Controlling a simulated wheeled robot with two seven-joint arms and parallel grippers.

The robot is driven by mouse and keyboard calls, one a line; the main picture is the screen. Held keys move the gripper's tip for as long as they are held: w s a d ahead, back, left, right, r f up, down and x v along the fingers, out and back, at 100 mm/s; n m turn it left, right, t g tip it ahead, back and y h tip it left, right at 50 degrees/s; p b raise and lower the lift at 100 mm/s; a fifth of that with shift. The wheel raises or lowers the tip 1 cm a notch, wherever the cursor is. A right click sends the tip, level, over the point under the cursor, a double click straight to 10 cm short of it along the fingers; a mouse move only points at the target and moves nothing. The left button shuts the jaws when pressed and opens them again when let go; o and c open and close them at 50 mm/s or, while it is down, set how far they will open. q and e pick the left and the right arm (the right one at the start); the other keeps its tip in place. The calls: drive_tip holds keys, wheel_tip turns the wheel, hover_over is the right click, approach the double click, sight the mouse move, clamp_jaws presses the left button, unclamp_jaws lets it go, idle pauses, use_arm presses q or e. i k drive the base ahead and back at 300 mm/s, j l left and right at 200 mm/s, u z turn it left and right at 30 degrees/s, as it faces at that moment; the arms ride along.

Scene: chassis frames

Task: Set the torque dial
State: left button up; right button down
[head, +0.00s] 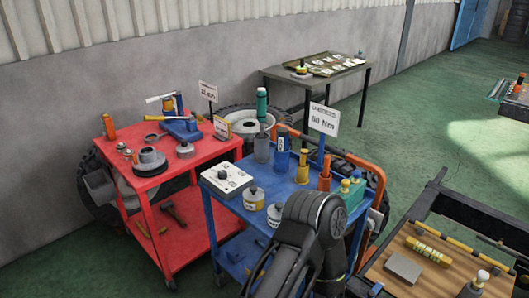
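A white box with a dark knob and markings on its top (226,178), which looks like the torque dial, sits at the left front corner of the blue cart (222,218). The knob's setting is too small to read. Neither of my grippers can be made out.
Bottles and tools, including a blue cylinder (282,150) and white-labelled jars (254,198), stand on the blue cart near the box. A red cart (150,187) with tools is at left. A dark chassis frame (434,203) and wooden bench (398,245) are at right.

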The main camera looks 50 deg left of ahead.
sight(223, 174)
drive_tip(key=j, duration=0.6)
drive_tip(key=j+z, duration=0.15)
drive_tip(key=j, duration=1)
drive_tip(key=j+z, duration=0.15)
drive_tip(key=j, duration=0.45)
drive_tip(key=k+j, duration=0.15)
drive_tip(key=j, duration=0.45)
drive_tip(key=j+z, duration=0.15)
drive_tip(key=j, duration=0.45)
drive_tip(key=k+j, duration=0.15)
drive_tip(key=j, duration=0.4)
drive_tip(key=z, duration=0.05)
